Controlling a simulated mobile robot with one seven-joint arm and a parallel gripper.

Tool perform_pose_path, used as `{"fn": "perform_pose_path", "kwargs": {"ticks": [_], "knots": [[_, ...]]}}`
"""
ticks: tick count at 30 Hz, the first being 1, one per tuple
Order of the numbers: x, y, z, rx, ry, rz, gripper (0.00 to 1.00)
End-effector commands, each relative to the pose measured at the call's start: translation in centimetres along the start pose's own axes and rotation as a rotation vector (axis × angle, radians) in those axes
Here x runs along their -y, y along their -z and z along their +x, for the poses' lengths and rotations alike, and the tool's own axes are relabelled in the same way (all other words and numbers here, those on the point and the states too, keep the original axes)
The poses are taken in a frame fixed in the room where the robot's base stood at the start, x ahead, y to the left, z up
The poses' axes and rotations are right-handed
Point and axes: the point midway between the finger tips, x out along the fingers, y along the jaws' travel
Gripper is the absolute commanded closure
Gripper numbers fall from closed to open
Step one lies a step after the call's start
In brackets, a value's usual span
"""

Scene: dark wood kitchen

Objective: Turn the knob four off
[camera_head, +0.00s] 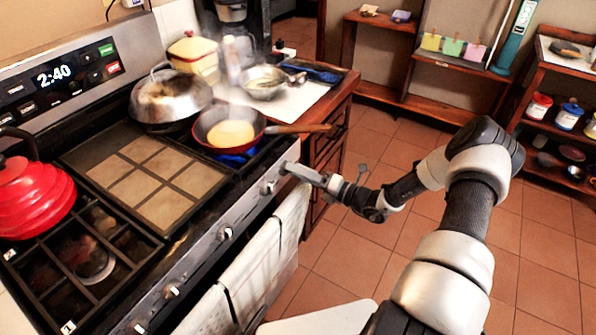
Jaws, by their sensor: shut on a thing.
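The stove (130,262) has a slanted front panel with a row of metal knobs, including one at the lower left (172,291), one in the middle (226,233) and one further right (268,187). No numbers are readable on them. My gripper (287,167) reaches in from the right to the far right end of the panel. It is shut on the rightmost knob, which its fingers mostly hide.
The pan's wooden handle (300,128) sticks out just above my gripper. White towels (262,262) hang on the oven front below the panel. A lidded pot (165,98) and a red kettle (33,195) stand on the stove. The tiled floor (345,250) is clear.

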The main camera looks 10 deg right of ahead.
Motion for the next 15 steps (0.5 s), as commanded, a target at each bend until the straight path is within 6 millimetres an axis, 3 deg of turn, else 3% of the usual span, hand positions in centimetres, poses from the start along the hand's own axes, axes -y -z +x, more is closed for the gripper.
{"fn": "perform_pose_path", "kwargs": {"ticks": [15], "knots": [[0.2,-0.16,-0.05,0.001,0.001,0.403,0.93]]}}
